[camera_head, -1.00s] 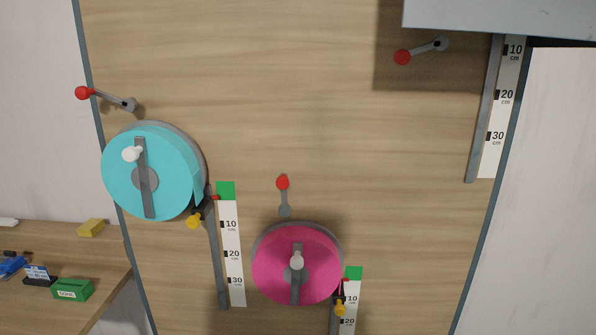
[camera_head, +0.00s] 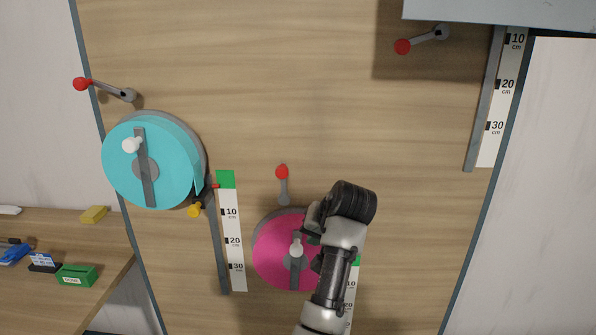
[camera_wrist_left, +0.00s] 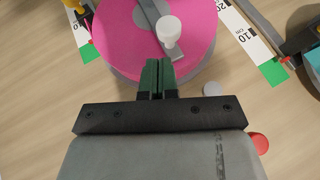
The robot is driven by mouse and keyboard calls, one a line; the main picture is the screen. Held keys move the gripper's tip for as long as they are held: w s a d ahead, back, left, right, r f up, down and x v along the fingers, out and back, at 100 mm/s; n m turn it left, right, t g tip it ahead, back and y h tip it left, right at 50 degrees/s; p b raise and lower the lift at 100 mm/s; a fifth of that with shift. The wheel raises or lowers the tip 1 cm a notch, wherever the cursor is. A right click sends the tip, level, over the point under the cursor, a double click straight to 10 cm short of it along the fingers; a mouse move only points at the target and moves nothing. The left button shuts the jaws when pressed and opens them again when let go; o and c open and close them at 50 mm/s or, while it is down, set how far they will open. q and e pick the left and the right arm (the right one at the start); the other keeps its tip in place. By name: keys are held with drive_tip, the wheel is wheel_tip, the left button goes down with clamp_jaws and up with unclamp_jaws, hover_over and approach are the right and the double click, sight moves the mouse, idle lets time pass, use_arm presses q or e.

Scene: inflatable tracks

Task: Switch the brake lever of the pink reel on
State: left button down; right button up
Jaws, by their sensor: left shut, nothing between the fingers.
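The pink reel (camera_head: 270,255) is on the wooden board, with a grey crossbar and white knob (camera_head: 296,250). Its brake lever (camera_head: 284,188) stands above it, red knob up and grey pivot end down. My left gripper (camera_head: 313,216) is in front of the reel's upper right edge, right of and below the lever. In the left wrist view its green fingers (camera_wrist_left: 157,76) are shut and empty, over the rim of the pink reel (camera_wrist_left: 115,35). There the lever's red knob (camera_wrist_left: 260,143) and grey pivot (camera_wrist_left: 211,89) show to the right; the gripper body hides part between. My right gripper is out of view.
A cyan reel (camera_head: 172,180) with its own red-knobbed lever (camera_head: 105,88) is at the left. Another lever (camera_head: 422,40) is at the upper right under a grey box (camera_head: 500,12). White scales (camera_head: 230,235) flank the reels. The board above the pink reel's lever is clear.

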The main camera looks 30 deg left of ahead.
use_arm(q)
drive_tip(key=w+d+r+n+g, duration=0.1)
drive_tip(key=w+d+r, duration=0.2)
drive_tip(key=r, duration=1.7)
drive_tip(key=shift+n+y, duration=0.3)
drive_tip(key=shift+y, duration=0.1)
drive_tip(key=shift+f, duration=0.1)
drive_tip(key=a+f+p, duration=0.5)
drive_tip(key=a+f, duration=0.2)
drive_tip(key=a, duration=0.2)
drive_tip(key=shift+a, duration=0.35)
drive_tip(key=shift+f, duration=0.1)
drive_tip(key=shift+w, duration=0.1)
